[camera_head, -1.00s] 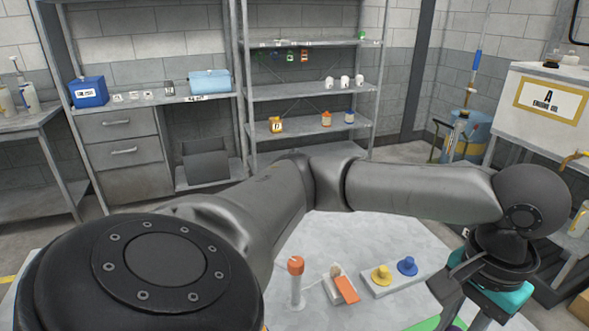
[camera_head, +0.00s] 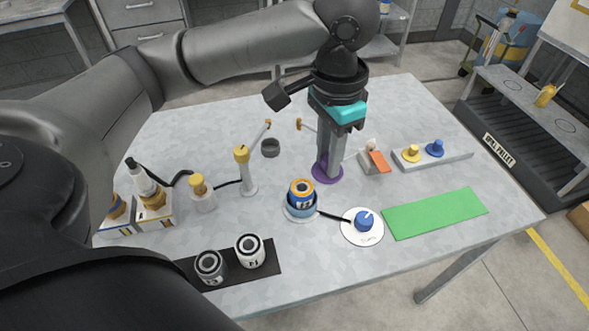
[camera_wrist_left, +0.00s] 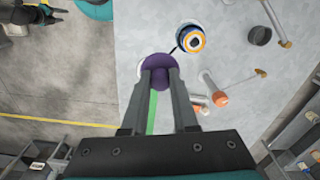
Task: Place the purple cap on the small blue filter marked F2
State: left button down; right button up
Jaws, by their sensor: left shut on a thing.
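My left gripper (camera_head: 328,172) is shut on the purple cap (camera_head: 318,179), a round disc held level below its fingertips. In the left wrist view the purple cap (camera_wrist_left: 159,61) is at the fingertips. The small blue filter (camera_head: 301,195) has an orange top ring and a label that seems to read F2. It stands upright in a blue round holder, left of and nearer than the cap, and apart from it. Its open top (camera_wrist_left: 191,40) shows up and right of the cap in the left wrist view. A dark jaw-like part at that view's upper left may be my right gripper (camera_wrist_left: 42,13).
Two white-and-grey filters stand on a black mat (camera_head: 272,271) in front. A white disc with a blue knob (camera_head: 364,221) and a green mat (camera_head: 435,213) lie right of the blue filter. A yellow-and-blue knob plate (camera_head: 456,161) is behind right.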

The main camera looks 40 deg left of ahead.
pick_arm(q)
notch_tip(320, 180, up, 2)
jog(key=w+a+r+m+p, duration=0.1)
jog(key=w+a+m+p, duration=0.1)
jog(key=m, duration=0.4)
notch_tip(320, 180, up, 4)
jog(key=f+m+p, duration=0.1)
jog(key=m+p, duration=0.3)
jog(key=m, duration=0.9)
send_over(302, 187)
jog(key=shift+m, duration=0.3)
notch_tip(302, 187, down, 20)
jog(key=b, duration=0.3)
jog(key=shift+r, duration=0.3)
jog(key=c, duration=0.7)
grip_release()
notch_tip(302, 187, up, 12)
jog(key=shift+p, duration=0.8)
